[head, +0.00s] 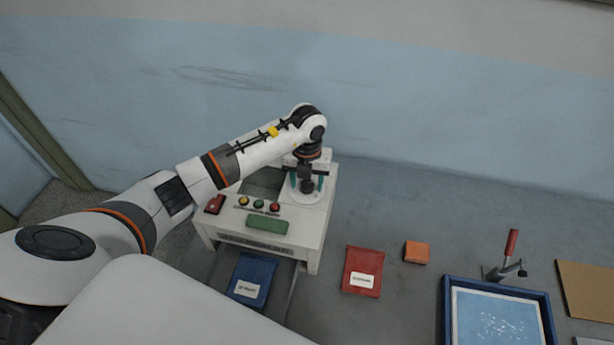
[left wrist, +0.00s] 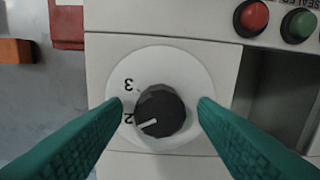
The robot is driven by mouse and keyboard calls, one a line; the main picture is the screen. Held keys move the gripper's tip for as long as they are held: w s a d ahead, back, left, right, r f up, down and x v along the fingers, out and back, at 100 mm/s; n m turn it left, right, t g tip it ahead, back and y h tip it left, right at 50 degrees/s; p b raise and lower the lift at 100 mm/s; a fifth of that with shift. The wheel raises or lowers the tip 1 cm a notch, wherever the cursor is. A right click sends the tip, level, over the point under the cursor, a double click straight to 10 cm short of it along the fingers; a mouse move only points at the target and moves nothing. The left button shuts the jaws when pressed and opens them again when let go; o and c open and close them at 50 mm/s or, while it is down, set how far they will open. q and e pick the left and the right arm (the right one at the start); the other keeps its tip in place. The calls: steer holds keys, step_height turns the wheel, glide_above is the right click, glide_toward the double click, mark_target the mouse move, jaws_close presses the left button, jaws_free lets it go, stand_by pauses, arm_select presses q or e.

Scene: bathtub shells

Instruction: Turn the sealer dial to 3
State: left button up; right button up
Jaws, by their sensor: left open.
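The sealer (head: 318,222) is a white box machine on the grey surface. Its dial is a black faceted knob (left wrist: 160,110) on a round white plate (left wrist: 175,64), which also shows in the head view (head: 308,198). The plate carries the figures 3 and 2, upside down in the left wrist view. The knob's white pointer line points close to the 2. My left gripper (left wrist: 160,104) is open, with a green finger on each side of the knob and a gap to it. It points down over the dial in the head view (head: 306,180). My right gripper is not in view.
Red, green and yellow buttons (head: 258,204) and a green block (head: 267,225) sit on the sealer. A blue packet (head: 252,278), a red packet (head: 362,271) and an orange block (head: 416,252) lie nearby. A blue tray (head: 448,310) stands at the right.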

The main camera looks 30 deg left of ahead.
arm_select(q)
steer(key=shift+f, duration=0.1)
steer(key=c, duration=1)
steer(key=shift+f+m+b, duration=0.15)
steer(key=shift+m+b, duration=0.85)
steer(key=shift+b, duration=0.15)
steer(key=m+b, duration=0.6)
steer(key=b, duration=0.1)
steer(key=shift+w+m, duration=0.1)
steer(key=shift+m, duration=0.3)
steer(key=m+b, duration=0.2)
steer(key=shift+b, duration=0.3)
steer(key=shift+r+m+b, duration=0.2)
steer(key=shift+m+b, duration=0.1)
steer(key=shift+m, duration=0.3)
steer(key=o, duration=1)
